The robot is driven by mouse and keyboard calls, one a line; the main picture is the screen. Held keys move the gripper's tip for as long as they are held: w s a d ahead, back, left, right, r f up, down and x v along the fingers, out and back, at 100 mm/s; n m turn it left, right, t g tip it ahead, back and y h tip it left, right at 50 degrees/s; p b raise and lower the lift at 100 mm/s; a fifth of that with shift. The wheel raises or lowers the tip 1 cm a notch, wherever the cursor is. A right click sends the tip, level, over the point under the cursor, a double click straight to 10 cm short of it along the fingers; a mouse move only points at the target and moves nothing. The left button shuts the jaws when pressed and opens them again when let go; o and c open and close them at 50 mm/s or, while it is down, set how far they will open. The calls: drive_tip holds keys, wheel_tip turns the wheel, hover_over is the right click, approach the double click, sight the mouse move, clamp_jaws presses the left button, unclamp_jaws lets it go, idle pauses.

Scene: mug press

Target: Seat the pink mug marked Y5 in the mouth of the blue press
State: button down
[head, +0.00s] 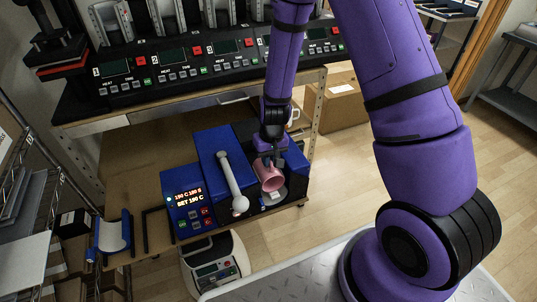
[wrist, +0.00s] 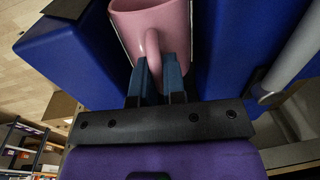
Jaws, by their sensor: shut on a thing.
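The pink mug (head: 268,176) is at the blue press (head: 209,151), on the right of its white lever. My gripper (head: 271,154) comes down from above and is shut on the mug's handle. In the wrist view the handle of the mug (wrist: 178,20) stands between the two fingers of my gripper (wrist: 158,66). Blue panels of the press (wrist: 72,52) flank the mug on both sides there. The mug looks tilted in the head view. Its Y5 mark does not show, and I cannot tell whether it touches the press mouth.
The white lever (head: 232,184) stands close left of the mug. A white-and-black device (head: 216,265) sits in front of the press. A bench with several heat presses (head: 170,70) runs behind. A pale mug (head: 294,116) is partly hidden behind my arm.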

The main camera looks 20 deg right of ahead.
sight(268, 171)
drive_tip(key=shift+f, duration=3)
drive_tip(key=shift+c, duration=0.8)
unclamp_jaws()
drive_tip(key=shift+o, duration=0.2)
drive_tip(key=shift+w+d+r, duration=0.1)
drive_tip(key=shift+r, duration=1.75)
drive_tip(key=shift+o, duration=0.6)
drive_tip(key=shift+r, duration=2.1)
